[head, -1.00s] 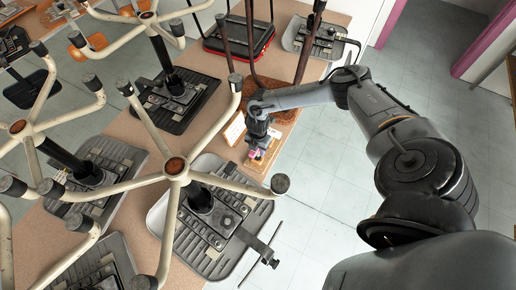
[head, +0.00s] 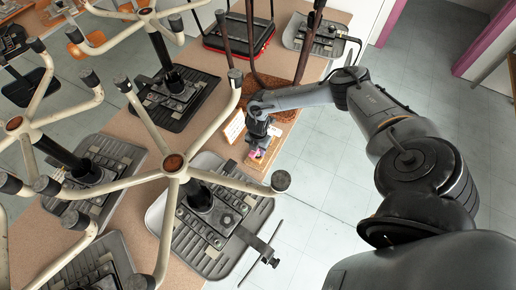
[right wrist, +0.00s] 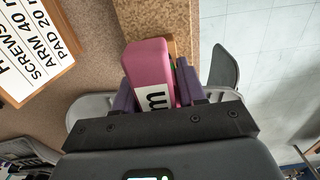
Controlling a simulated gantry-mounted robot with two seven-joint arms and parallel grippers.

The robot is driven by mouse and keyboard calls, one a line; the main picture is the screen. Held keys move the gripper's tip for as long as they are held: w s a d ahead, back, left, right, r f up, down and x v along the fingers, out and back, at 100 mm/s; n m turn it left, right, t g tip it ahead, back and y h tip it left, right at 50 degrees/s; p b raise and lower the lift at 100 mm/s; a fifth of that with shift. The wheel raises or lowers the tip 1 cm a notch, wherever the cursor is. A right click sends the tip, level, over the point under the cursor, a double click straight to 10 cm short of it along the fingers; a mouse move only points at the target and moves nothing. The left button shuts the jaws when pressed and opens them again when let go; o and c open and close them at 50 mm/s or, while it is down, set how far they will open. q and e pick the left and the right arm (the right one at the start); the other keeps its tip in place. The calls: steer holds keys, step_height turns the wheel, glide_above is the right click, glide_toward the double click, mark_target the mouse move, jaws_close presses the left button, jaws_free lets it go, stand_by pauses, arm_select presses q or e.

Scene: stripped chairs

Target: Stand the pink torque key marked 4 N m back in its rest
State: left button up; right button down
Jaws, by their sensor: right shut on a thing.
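The pink torque key (right wrist: 150,68) is between the purple fingers of my right gripper (right wrist: 158,85), which is shut on it. Part of a dark letter "m" shows on its white label; the rest of the marking is hidden. In the head view the key is a small pink patch (head: 258,154) below my right gripper (head: 259,147), over a small wooden block (head: 268,161) near the table's right edge. This block may be the rest. I cannot tell whether the key touches it or sits in it. My left gripper is not in view.
A framed card (head: 234,127) stands just left of the gripper; its printed text shows in the wrist view (right wrist: 32,48). A cream chair base (head: 175,163) with spread legs stands upturned close by at left. Open floor (head: 325,190) lies to the right.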

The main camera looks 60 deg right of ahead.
steer(key=shift+f+b, duration=0.65)
steer(key=shift+f, duration=0.35)
steer(key=c, duration=0.6)
jaws_free()
steer(key=shift+o, duration=0.2)
